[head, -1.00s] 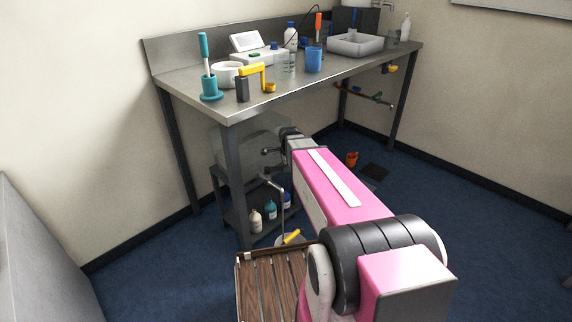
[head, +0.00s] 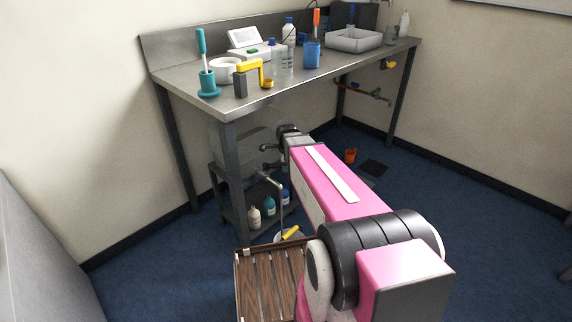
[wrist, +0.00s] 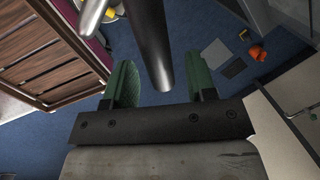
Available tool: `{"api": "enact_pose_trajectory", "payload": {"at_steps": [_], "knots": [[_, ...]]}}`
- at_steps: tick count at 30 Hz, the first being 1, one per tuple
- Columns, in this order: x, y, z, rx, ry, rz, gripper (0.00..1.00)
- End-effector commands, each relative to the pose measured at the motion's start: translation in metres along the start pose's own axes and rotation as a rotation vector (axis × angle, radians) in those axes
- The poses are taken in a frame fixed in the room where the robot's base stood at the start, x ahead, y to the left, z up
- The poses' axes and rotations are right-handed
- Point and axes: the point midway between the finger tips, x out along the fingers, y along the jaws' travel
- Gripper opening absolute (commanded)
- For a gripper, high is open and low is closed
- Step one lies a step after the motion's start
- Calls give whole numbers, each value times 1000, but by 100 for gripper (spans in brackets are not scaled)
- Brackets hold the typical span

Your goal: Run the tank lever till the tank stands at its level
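A clear tank (head: 232,140) stands on a low dark stand under the steel bench. A small dark tap-like part (head: 268,147) sticks out at its right side, and a bent metal pipe (head: 281,196) stands below. My gripper (wrist: 163,82) shows two green fingers spread apart in the wrist view. A dark rounded bar (wrist: 150,42) reaches down between them, with gaps beside it; I cannot tell whether this is the lever. A paler bar (wrist: 91,14) is at upper left. In the head view my arm hides most of the gripper beside the tank.
Several bottles (head: 269,206) stand on the stand's lower shelf. A slatted wooden thing (head: 268,285) is at front, with a yellow-handled item (head: 291,232) beyond it. An orange cup (head: 350,156) and a dark floor plate (head: 374,168) are right.

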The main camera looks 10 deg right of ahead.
Motion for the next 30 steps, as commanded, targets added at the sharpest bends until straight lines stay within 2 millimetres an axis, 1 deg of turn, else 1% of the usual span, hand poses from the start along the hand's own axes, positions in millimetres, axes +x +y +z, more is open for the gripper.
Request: {"api": "enact_pose_trajectory", "payload": {"at_steps": [5, 8, 11, 24, 30], "knots": [[-1, 0, 0, 0, 0, -1, 51], [-5, 0, 0, 0, 0, -1, 51], [-16, 0, 0, 0, 0, -3, 51], [-84, 1, 0, 0, 0, -3, 51], [-102, 0, 0, 0, 0, -1, 51]]}}
